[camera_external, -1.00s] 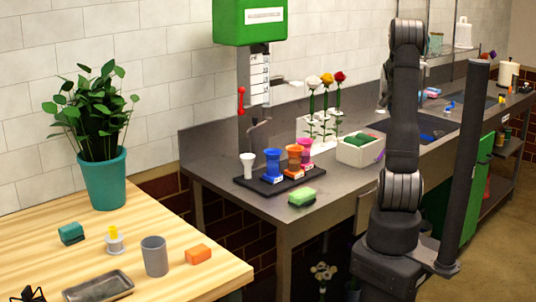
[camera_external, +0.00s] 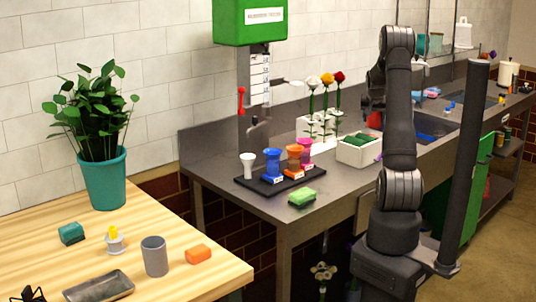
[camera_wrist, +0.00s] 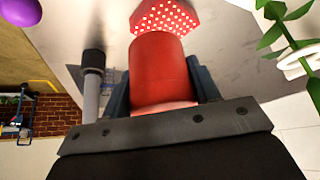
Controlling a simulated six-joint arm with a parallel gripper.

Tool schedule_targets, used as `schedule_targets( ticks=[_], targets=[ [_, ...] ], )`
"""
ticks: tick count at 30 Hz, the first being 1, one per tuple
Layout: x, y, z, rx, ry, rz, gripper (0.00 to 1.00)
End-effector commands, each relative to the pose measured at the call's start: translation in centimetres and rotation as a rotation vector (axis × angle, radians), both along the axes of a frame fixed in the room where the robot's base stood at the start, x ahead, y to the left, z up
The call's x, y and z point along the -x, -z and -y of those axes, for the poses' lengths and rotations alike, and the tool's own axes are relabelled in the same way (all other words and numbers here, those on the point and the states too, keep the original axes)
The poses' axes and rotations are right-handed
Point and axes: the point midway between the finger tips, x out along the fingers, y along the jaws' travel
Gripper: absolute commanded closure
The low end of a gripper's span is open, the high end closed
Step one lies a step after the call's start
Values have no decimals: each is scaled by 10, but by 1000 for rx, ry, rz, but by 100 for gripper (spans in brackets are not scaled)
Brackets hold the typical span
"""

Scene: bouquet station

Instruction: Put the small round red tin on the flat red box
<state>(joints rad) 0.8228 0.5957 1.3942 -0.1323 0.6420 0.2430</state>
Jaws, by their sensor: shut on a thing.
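A plain red round tin (camera_wrist: 160,70) is between the jaws of my gripper (camera_wrist: 162,85) in the wrist view, and the gripper is shut on it. A flat red piece with white dots (camera_wrist: 166,16), which looks like the flat red box, shows just beyond the tin's far end. I cannot tell whether the two touch. In the external view my gripper (camera_external: 374,106) is over the back of the counter, right of the flowers. A red patch (camera_external: 375,120) shows under it; I cannot tell tin from box there.
A white planter box (camera_external: 358,154) with green contents stands just in front of my gripper. Roses in a white rack (camera_external: 322,125) stand to its left. The sink (camera_external: 434,127) is to the right. A dark grey cylinder (camera_wrist: 92,85) and a purple object (camera_wrist: 20,11) show in the wrist view.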

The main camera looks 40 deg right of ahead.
Motion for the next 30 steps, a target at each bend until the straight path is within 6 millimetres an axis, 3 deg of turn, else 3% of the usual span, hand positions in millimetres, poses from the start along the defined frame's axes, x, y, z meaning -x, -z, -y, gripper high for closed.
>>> schedule_targets(
  ticks=[3, 7, 11, 18, 29, 30],
  targets=[
    [-21, 13, -5, -1, -2, -1, 73],
    [-31, 18, -8, 1, 0, 2, 73],
    [-33, 26, -8, 0, 1, 0, 73],
    [-32, 58, -8, -1, 2, 1, 73],
    [-32, 62, -8, 0, 2, 1, 73],
    [-32, 63, -8, 0, 2, 1, 42]
  ],
)
